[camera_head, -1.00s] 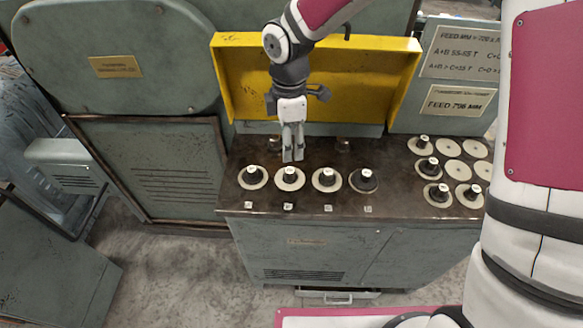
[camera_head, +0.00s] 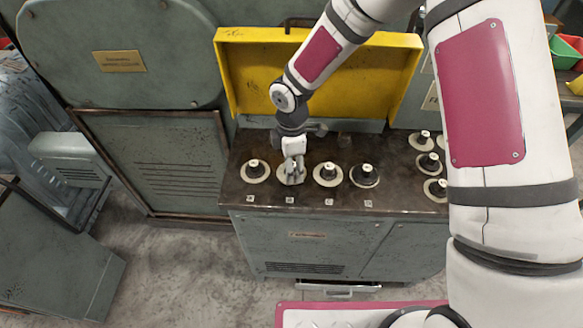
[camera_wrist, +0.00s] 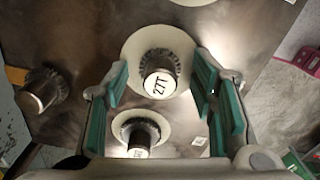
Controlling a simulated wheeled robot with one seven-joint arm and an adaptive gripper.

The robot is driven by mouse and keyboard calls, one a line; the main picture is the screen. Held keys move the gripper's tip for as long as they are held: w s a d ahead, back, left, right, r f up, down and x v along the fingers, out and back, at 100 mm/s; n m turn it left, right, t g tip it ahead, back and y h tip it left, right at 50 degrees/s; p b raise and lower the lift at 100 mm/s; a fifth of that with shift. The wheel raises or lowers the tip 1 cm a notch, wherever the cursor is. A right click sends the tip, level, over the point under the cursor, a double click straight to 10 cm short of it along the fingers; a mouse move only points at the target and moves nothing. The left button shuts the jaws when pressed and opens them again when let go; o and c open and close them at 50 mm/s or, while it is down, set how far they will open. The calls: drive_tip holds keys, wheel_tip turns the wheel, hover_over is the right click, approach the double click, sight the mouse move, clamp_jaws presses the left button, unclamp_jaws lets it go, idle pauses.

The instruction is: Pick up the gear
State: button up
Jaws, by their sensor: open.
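Several gears stand in a row along the front of the dark bench top, each a dark toothed gear on a pale round disc. My gripper (camera_head: 292,177) is open and lowered over the second gear from the left (camera_head: 284,181), hiding most of it. In the wrist view, a gear marked 27T (camera_wrist: 160,80) shows between the green-padded fingers of my gripper (camera_wrist: 163,92), with gaps on both sides. Another gear (camera_wrist: 139,134) shows lower down, and a third (camera_wrist: 41,92) lies left of the fingers.
The first gear (camera_head: 254,170), third gear (camera_head: 327,174) and fourth gear (camera_head: 364,175) stand close by. More gears and discs (camera_head: 427,163) are at the right, partly hidden by my arm. A yellow panel (camera_head: 250,75) rises behind the bench (camera_head: 400,195). Small labels line the front edge.

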clamp_jaws()
drive_tip(key=shift+r, duration=0.1)
drive_tip(key=shift+r, duration=0.45)
wheel_tip(320, 180, up, 2)
drive_tip(key=shift+w+r, duration=0.1)
drive_tip(key=shift+r, duration=0.05)
drive_tip(key=s+d+r, duration=0.1)
drive_tip(key=s+d, duration=0.2)
drive_tip(key=s, duration=0.3)
drive_tip(key=s+d+r, duration=0.1)
drive_tip(key=s+d, duration=0.3)
drive_tip(key=s, duration=0.3)
drive_tip(key=shift+s+d+r+p, duration=0.1)
drive_tip(key=shift+s+r+p, duration=0.15)
drive_tip(key=shift+r+p, duration=0.55)
drive_tip(key=shift+s+d+r+p, duration=0.1)
drive_tip(key=shift+s+r+p, duration=0.1)
drive_tip(key=shift+r+p, duration=0.55)
drive_tip(key=shift+s+d+r+p, duration=0.1)
drive_tip(key=shift+s+r+p, duration=0.15)
drive_tip(key=shift+r+p, duration=0.55)
